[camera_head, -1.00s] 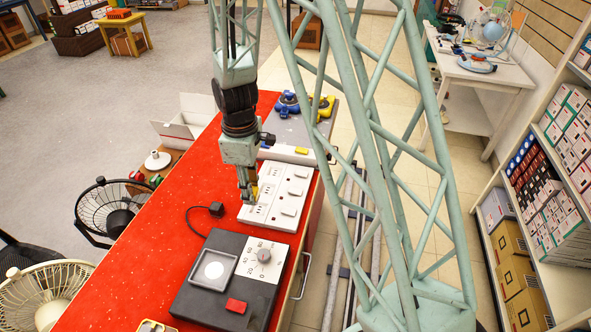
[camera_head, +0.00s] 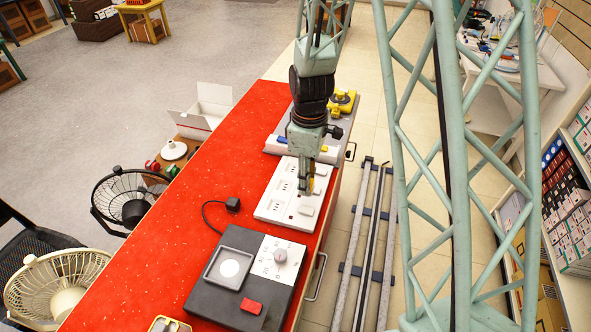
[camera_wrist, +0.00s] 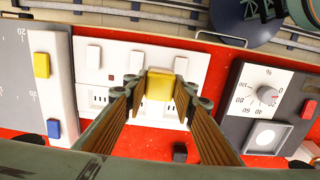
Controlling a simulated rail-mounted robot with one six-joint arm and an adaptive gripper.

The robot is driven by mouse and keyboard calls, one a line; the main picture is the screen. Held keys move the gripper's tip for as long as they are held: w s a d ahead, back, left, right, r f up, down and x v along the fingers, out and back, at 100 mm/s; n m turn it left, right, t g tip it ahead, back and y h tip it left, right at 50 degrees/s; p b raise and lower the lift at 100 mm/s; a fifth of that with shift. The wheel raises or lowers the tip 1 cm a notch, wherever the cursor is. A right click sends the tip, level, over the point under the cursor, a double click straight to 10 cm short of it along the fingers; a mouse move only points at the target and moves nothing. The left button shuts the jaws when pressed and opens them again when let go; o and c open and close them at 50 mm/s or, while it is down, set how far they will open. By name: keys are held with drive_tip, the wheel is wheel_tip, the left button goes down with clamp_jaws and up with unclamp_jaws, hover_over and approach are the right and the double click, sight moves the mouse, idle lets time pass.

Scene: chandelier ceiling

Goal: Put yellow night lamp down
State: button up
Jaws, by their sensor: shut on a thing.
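The yellow night lamp (camera_wrist: 159,84) is a small yellow block between my fingertips in the wrist view. My gripper (camera_wrist: 158,92) is shut on it. In the head view, my gripper (camera_head: 306,186) points down over the right part of a white socket panel (camera_head: 272,206), and a sliver of the yellow lamp (camera_head: 311,184) shows there. The panel also shows behind the lamp in the wrist view (camera_wrist: 116,58), with switches and slotted outlets. I cannot tell whether the lamp touches the panel.
The panel lies on a red bench (camera_head: 180,250). A dark box with a white dial (camera_head: 280,256) stands nearer, a black plug (camera_head: 233,203) left of the panel, and a grey device (camera_head: 283,146) beyond it. Bare red surface lies to the left.

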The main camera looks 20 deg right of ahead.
drive_tip(key=w, duration=0.5)
drive_tip(key=w+f, duration=0.1)
drive_tip(key=w, duration=0.9)
drive_tip(key=shift+f, duration=0.25)
drive_tip(key=shift+w, duration=0.1)
drive_tip(key=shift+w, duration=0.5)
drive_tip(key=shift+s+f+b, duration=0.1)
drive_tip(key=shift+f+b, duration=0.25)
drive_tip(key=shift+f, duration=1.4)
drive_tip(key=shift+f, duration=0.15)
drive_tip(key=o, duration=0.5)
drive_tip(key=shift+c, duration=0.2)
drive_tip(key=o, duration=0.4)
